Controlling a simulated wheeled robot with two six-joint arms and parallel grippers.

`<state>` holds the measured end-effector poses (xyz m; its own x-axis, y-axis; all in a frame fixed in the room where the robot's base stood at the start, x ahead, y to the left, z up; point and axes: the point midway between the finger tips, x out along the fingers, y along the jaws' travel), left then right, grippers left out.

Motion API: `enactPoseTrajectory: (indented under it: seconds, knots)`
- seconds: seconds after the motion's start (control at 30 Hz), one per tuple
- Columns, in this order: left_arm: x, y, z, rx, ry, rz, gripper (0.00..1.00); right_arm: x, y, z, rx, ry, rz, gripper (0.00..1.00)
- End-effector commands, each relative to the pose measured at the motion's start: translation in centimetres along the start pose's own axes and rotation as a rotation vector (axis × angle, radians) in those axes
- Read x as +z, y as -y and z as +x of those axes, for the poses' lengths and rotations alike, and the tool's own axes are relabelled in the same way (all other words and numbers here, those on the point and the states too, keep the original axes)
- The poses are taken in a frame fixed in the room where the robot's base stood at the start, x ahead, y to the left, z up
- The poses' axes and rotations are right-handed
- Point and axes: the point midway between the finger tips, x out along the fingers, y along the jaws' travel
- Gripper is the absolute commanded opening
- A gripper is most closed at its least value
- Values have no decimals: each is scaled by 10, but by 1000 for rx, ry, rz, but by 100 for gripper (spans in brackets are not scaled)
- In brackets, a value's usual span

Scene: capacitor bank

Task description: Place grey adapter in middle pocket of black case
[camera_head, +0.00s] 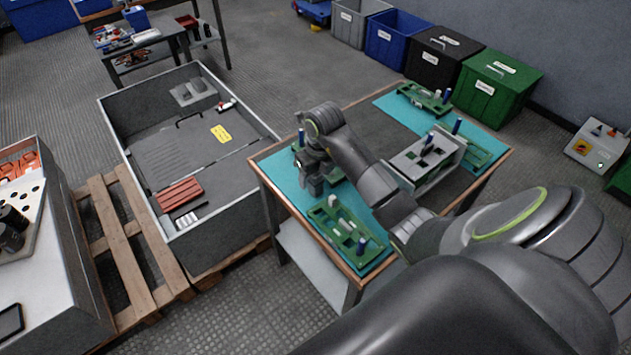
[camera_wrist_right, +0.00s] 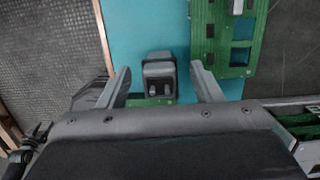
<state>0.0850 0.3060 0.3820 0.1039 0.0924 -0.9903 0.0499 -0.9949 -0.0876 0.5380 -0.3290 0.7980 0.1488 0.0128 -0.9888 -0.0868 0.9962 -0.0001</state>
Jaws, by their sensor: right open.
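A small dark grey block with two pale prongs, likely the grey adapter (camera_wrist_right: 159,72), lies on the teal mat in the right wrist view. My right gripper (camera_wrist_right: 160,80) is open, with one finger on each side of the block and gaps between. In the head view my right gripper (camera_head: 316,182) points down over the left part of the work table; the adapter is hard to make out there. A dark flat panel with a handle and yellow label (camera_head: 178,150), possibly the black case, lies in a grey crate; I cannot tell its pockets. My left gripper is not in view.
A green board (camera_head: 347,231) lies near the table's front corner, and its slots show in the wrist view (camera_wrist_right: 226,40). A grey slotted box (camera_head: 399,165) stands to the right. The grey crate (camera_head: 250,122) has raised walls. Lidded bins (camera_head: 500,85) line the back.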

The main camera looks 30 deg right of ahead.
Motion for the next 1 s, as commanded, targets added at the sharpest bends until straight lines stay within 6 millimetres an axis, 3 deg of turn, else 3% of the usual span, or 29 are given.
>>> enactPoseTrajectory:
  seconds: [0.03,0.43,0.77,1.0]
  knots:
    - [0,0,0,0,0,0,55,0,0,0,0,0,0,59]
    - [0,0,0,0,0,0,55,0,0,-1,0,1,0,8]
    - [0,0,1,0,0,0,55,2,1,-10,-1,4,0,8]
    - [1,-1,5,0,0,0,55,11,1,-61,-3,7,-2,8]
